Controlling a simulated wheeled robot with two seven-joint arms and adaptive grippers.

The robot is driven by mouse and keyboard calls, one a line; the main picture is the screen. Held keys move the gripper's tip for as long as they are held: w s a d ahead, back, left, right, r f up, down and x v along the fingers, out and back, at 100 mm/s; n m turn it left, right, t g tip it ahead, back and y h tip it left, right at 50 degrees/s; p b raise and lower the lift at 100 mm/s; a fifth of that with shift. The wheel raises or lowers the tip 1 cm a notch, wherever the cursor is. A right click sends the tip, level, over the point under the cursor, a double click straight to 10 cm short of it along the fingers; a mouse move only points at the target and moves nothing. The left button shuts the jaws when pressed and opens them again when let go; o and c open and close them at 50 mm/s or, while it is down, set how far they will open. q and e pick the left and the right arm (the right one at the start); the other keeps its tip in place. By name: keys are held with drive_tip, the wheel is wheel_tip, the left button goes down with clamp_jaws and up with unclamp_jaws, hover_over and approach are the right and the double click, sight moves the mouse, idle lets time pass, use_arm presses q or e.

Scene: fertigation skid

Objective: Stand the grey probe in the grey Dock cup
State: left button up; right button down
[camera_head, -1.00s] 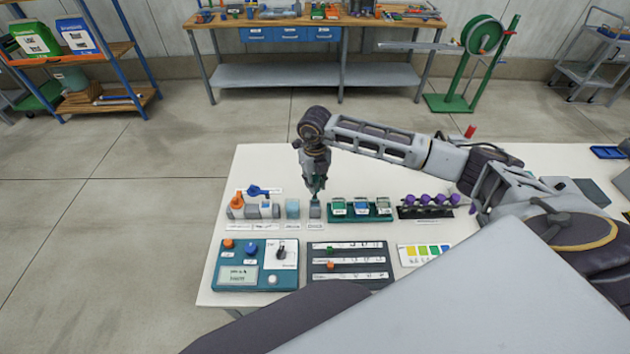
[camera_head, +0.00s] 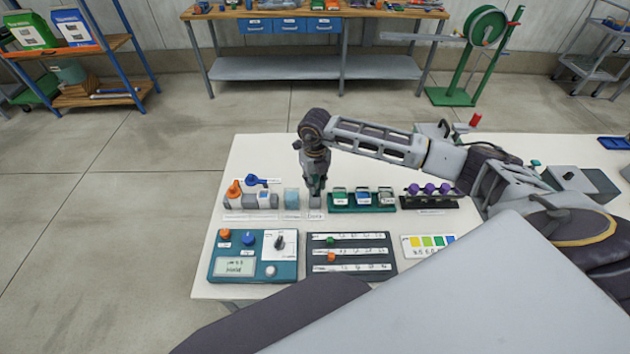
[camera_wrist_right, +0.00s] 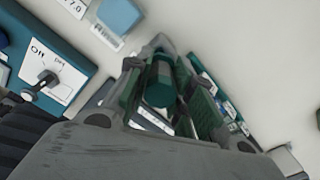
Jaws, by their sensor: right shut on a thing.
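The grey Dock cup (camera_head: 315,202) stands on the white table, between a pale blue block and the green rack. My right gripper (camera_head: 315,187) points down directly over it, with its fingertips at or very near the cup's top. In the right wrist view the right gripper (camera_wrist_right: 160,80) is closed around a cylinder with a dark teal end, which I take to be the probe (camera_wrist_right: 159,86). The probe's lower part is hidden, so I cannot tell how deep it sits in the cup. My left gripper is not in view.
The pale blue block (camera_head: 291,199) stands close left of the cup. The green rack (camera_head: 362,202) with capped bottles is close right, then a black rack (camera_head: 429,203) with purple-topped items. A teal control box (camera_head: 253,257) and a dark slotted board (camera_head: 351,254) lie in front.

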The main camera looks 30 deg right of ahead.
drive_tip(key=shift+f+b, duration=0.55)
drive_tip(key=shift+f, duration=0.4)
drive_tip(key=c, duration=1.2)
unclamp_jaws()
drive_tip(key=shift+o, duration=0.2)
drive_tip(key=shift+r, duration=0.2)
drive_tip(key=shift+r+p, duration=1.9)
drive_tip(key=shift+r, duration=1.45)
drive_tip(key=shift+s+f, duration=0.1)
